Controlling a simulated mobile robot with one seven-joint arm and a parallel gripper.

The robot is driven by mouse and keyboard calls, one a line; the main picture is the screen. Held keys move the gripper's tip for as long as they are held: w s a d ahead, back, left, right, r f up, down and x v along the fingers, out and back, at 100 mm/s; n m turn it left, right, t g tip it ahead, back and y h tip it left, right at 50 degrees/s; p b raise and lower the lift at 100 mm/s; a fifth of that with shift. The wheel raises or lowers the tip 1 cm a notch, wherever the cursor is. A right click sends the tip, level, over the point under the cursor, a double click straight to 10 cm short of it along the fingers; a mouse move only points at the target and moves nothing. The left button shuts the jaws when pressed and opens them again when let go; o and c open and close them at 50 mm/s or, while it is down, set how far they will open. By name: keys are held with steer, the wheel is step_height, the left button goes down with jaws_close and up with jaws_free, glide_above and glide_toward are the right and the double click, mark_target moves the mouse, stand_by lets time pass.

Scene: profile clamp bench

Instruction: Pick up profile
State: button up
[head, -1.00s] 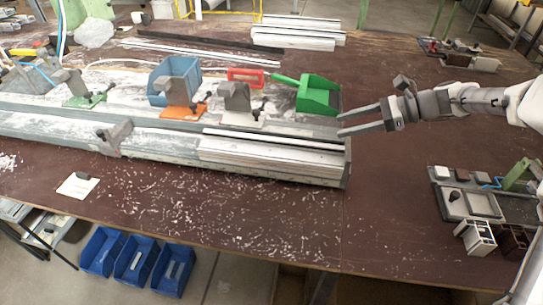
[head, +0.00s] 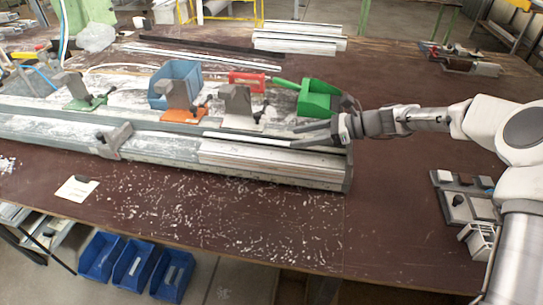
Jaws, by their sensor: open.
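A long white profile (head: 225,155) lies along the metal clamp rail (head: 165,163) on the brown bench, with a thin dark strip along its upper side. My gripper (head: 293,136) is at the right end of the profile, its fingers pointing left. The fingers are apart, one above the other in the picture, and the lower one overlaps the profile's end. I cannot tell whether it touches the profile.
A green dustpan (head: 316,100), a red block (head: 247,80) and a blue bin (head: 174,80) stand behind the rail. Grey clamps on orange (head: 184,113) and green (head: 86,103) bases line it. More profiles (head: 300,40) lie at the back.

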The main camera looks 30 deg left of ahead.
mark_target(276, 141)
steer(key=x, duration=0.5)
steer(key=shift+f, duration=0.15)
jaws_close()
stand_by(1.2)
